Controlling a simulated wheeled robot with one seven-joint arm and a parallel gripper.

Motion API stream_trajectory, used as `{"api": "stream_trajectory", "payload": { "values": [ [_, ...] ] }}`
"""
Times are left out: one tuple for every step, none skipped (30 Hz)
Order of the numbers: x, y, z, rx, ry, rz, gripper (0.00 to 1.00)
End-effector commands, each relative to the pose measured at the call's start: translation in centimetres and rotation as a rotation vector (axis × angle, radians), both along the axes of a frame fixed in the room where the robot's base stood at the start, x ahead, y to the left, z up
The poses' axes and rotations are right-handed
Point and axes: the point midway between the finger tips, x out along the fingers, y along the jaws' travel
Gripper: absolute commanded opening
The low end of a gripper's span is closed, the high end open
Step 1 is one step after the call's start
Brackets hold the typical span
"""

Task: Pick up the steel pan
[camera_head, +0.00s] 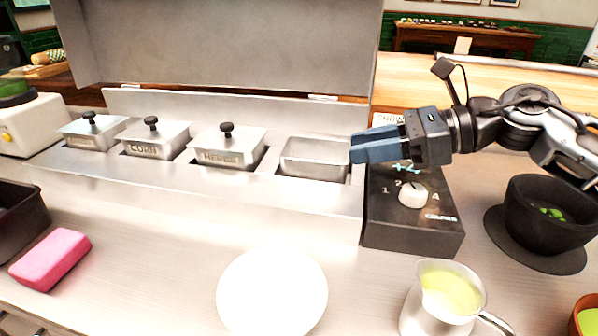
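An open steel pan (315,172) sits in the rightmost opening of the steel counter unit, with no lid on it. It looks empty. My gripper (354,146) reaches in from the right, its blue fingers pointing left. The fingertips show just right of the pan's right rim, overlapping its edge in the picture; I cannot tell their height above it. The two fingers appear close together, and any gap between them is hard to see. Nothing shows held in them.
Several lidded pans with black knobs, including a HERBS pan (228,150), stand left of the open pan. A black dial box (412,225) is below my gripper. A white plate (272,292), a pitcher (440,305), a dark bowl (545,225) and a pink sponge (50,260) lie in front.

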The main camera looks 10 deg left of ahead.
Motion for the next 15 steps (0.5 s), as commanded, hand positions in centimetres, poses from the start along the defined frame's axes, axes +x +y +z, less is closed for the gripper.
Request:
{"api": "stream_trajectory", "payload": {
  "values": [
    [0.4, -0.7, -0.7, -0.030, -0.015, -0.003, 0.33],
    [0.5, -0.9, -0.9, -0.043, -0.022, -0.003, 0.33],
    [0.7, -1.1, -1.1, -0.055, -0.027, -0.002, 0.33],
    [0.7, -1.0, -1.2, -0.060, -0.030, -0.002, 0.33],
    [0.8, -0.9, -1.3, -0.064, -0.032, -0.002, 0.33],
    [0.8, -0.6, -1.4, -0.065, -0.033, -0.003, 0.33],
    [0.8, -0.3, -1.5, -0.066, -0.033, -0.002, 0.33],
    [0.8, 0.0, -1.6, -0.065, -0.032, -0.002, 0.33],
    [0.8, 0.4, -1.7, -0.064, -0.032, -0.001, 0.33],
    [0.8, 0.7, -1.8, -0.064, -0.032, -0.001, 0.33],
    [0.8, 0.9, -1.9, -0.063, -0.031, -0.002, 0.33],
    [0.8, 1.1, -2.0, -0.063, -0.031, -0.003, 0.33],
    [0.8, 1.3, -2.1, -0.063, -0.031, -0.003, 0.33],
    [0.8, 1.5, -2.2, -0.063, -0.031, -0.002, 0.33],
    [0.7, 1.8, -2.3, -0.063, -0.031, -0.002, 0.33]
  ]
}}
